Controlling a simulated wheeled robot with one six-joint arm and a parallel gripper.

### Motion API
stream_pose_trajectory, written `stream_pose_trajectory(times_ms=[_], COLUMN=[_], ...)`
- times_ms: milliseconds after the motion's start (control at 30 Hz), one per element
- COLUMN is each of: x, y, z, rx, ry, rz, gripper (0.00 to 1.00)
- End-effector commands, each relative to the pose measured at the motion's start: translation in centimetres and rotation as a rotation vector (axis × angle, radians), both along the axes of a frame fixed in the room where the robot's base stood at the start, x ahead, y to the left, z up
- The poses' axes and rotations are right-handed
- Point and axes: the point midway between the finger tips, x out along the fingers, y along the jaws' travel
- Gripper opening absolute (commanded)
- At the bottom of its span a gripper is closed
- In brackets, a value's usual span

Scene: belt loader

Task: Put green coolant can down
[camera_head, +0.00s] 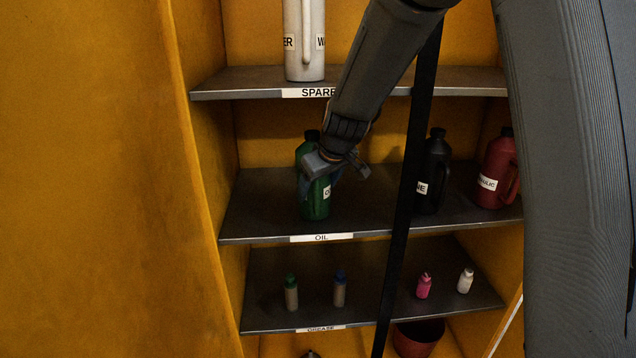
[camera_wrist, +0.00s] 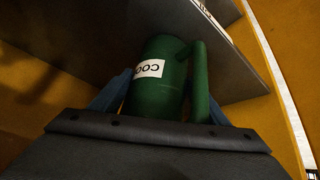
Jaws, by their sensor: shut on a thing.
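The green coolant can (camera_head: 316,200) is upright at the left part of the shelf labelled OIL (camera_head: 270,214). Its base looks at or just above the shelf surface; I cannot tell whether it touches. My gripper (camera_head: 326,172) is shut on the can, around its body, and hides part of it. In the wrist view the green can (camera_wrist: 160,97) sits between the blue fingers (camera_wrist: 168,98), with its handle to the right and a white label partly readable as "COO".
A black can (camera_head: 433,175) and a red can (camera_head: 497,170) stand to the right on the same shelf. A white can (camera_head: 305,45) stands on the SPARE shelf above. Small bottles (camera_head: 340,290) stand on the GREASE shelf below. A dark vertical strap (camera_head: 403,210) crosses the front.

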Motion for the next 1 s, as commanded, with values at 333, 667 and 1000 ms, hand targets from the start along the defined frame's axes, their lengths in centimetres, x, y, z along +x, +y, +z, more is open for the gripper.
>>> stream_pose_trajectory(times_ms=[333, 667, 1000], x=[0.0, 0.0, -2.3], y=[0.0, 0.0, -0.8], z=[-0.1, 0.1, 4.2], rx=[0.000, 0.000, 0.001], ry=[0.000, 0.000, -0.005], rz=[0.000, 0.000, 0.000], gripper=[0.88, 0.88, 0.88])
